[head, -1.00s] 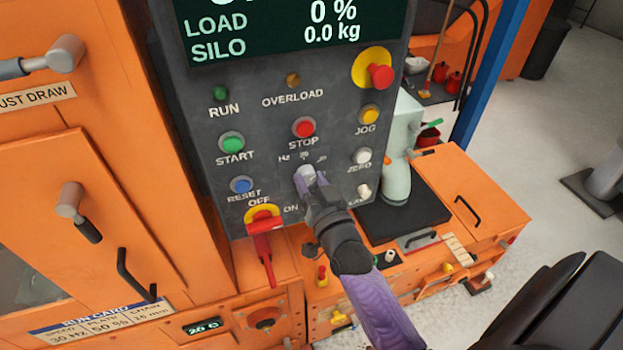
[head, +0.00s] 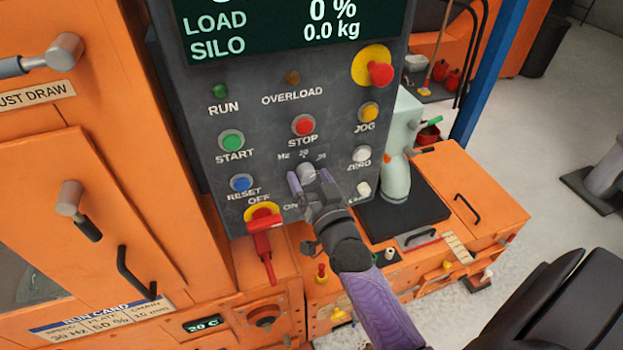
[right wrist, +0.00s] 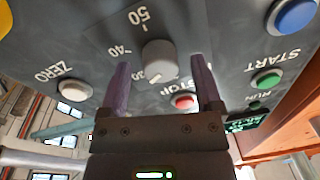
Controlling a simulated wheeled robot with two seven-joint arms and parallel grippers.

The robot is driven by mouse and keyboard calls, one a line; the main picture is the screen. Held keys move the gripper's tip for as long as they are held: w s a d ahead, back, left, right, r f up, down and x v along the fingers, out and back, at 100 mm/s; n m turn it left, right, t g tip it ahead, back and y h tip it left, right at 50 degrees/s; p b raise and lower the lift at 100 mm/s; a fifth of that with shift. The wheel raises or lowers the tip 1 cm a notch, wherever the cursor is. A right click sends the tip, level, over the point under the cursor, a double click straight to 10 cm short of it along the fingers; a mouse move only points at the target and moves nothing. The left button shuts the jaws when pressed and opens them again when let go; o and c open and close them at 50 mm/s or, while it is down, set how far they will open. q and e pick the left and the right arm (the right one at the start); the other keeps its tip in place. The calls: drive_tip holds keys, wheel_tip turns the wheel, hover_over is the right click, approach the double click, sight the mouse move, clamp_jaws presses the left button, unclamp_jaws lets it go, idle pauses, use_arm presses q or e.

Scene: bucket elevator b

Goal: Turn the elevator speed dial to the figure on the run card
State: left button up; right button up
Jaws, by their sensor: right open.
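The elevator speed dial (head: 306,171) is a grey knob on the dark control panel, below the STOP button. In the right wrist view the dial (right wrist: 160,61) has a pale mark low on its face; the figures 40 and 50 show beside it, but the figure at the mark cannot be read. The run card (head: 100,318) on the orange cabinet reads 30 Hz, 50 % and 10 mm. My right gripper (head: 311,180) is open at the dial, its purple fingers spread to either side; it also shows in the right wrist view (right wrist: 164,88). My left gripper is not in view.
A red OFF/ON switch handle (head: 262,240) juts out left of my right gripper. The RESET button (head: 241,184), STOP button (head: 303,125) and ZERO button (head: 361,154) surround the dial. An orange bench (head: 470,185) stands to the right.

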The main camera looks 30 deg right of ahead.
drive_tip(key=v, duration=1)
drive_tip(key=shift+f, duration=0.1)
drive_tip(key=s+a+f+n+g+y+b, duration=0.1)
drive_tip(key=s+a+f+g+b, duration=0.15)
drive_tip(key=f, duration=0.85)
drive_tip(key=s+a+f+n+g+y+b, duration=0.2)
drive_tip(key=s+f+g+b, duration=0.15)
drive_tip(key=f, duration=0.75)
drive_tip(key=s+a+f+n+g+y+b, duration=0.1)
drive_tip(key=s+a+f+g+b, duration=0.15)
drive_tip(key=f, duration=0.85)
drive_tip(key=s+d+f+n+g+b, duration=0.2)
drive_tip(key=s+f+g+b, duration=0.3)
drive_tip(key=s+f, duration=1.2)
drive_tip(key=s+n+g, duration=0.1)
drive_tip(key=s+g, duration=0.2)
drive_tip(key=g, duration=0.1)
drive_tip(key=shift+d+n+h, duration=0.2)
drive_tip(key=shift+n+h, duration=0.1)
drive_tip(key=shift+n, duration=0.1)
